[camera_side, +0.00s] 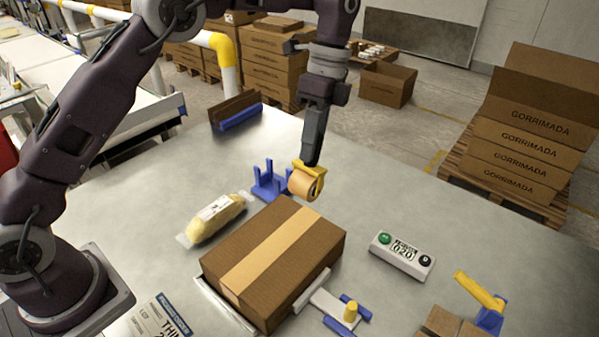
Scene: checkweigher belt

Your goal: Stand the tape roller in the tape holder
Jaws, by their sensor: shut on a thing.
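The tape roller (302,184) has a yellow frame and a tan roll of tape. My gripper (311,162) points down and is shut on the tape roller at its top. The tape holder (268,184) is a blue stand with upright prongs, just left of the tape roller. The tape roller hangs beside the holder, at its right; I cannot tell whether they touch. The fingertips are partly hidden against the yellow frame.
A taped cardboard box (290,255) stands close in front of the roller. A bagged loaf (215,217) lies left. A white control box (402,256) with buttons is at right. A blue-and-brown block (236,112) stands behind. The table (385,205) is clear right of the gripper.

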